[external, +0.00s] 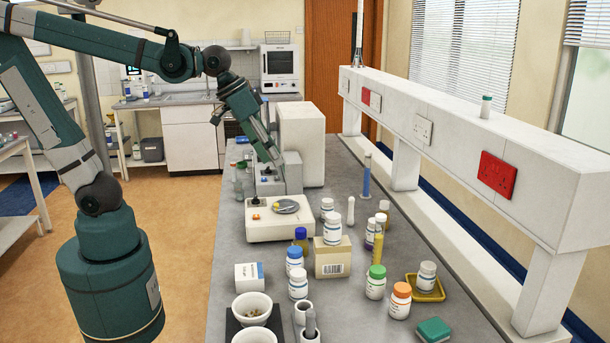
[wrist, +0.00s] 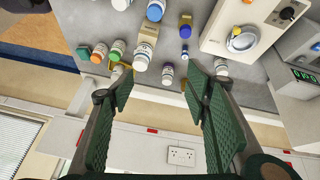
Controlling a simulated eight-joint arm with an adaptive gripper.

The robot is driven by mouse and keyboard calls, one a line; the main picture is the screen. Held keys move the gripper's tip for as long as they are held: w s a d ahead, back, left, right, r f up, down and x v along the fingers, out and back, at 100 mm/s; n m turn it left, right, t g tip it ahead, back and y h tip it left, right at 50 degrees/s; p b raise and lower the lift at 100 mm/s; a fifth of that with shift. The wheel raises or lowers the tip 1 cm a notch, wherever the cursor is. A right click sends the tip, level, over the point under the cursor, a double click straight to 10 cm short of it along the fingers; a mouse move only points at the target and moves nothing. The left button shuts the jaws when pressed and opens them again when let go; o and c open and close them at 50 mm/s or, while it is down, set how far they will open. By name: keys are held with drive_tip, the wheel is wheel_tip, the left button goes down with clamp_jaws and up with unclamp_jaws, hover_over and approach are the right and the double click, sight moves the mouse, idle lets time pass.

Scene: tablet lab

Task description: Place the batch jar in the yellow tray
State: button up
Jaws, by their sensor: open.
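The yellow tray (external: 436,296) lies at the right of the bench in the external view. A white-capped jar (external: 427,276) stands at it, apparently inside. Another white-capped jar (external: 332,230) stands on or right behind a small cardboard box (external: 333,260); it also shows in the wrist view (wrist: 141,60). Several similar labelled jars stand around, and I cannot tell which is the batch jar. My gripper (wrist: 160,88) is open and empty, its two green pads wide apart. In the external view it hangs beyond the balance, above the bench and apart from the jars.
A balance (external: 282,226) with a round pan stands at mid-bench, with a tall white instrument (external: 301,140) behind it. Blue-, green- and orange-capped jars, bowls and a green block (external: 433,330) crowd the near bench. A raised white socket shelf (external: 480,140) runs along the right.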

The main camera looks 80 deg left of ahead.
drive_tip(key=s+a+f+m+t, duration=0.1)
drive_tip(key=s+f, duration=0.4)
drive_tip(key=s, duration=0.6)
drive_tip(key=shift+s+a+f+m+t, duration=0.2)
drive_tip(key=shift+a+m+t, duration=0.1)
drive_tip(key=shift+a+m, duration=0.4)
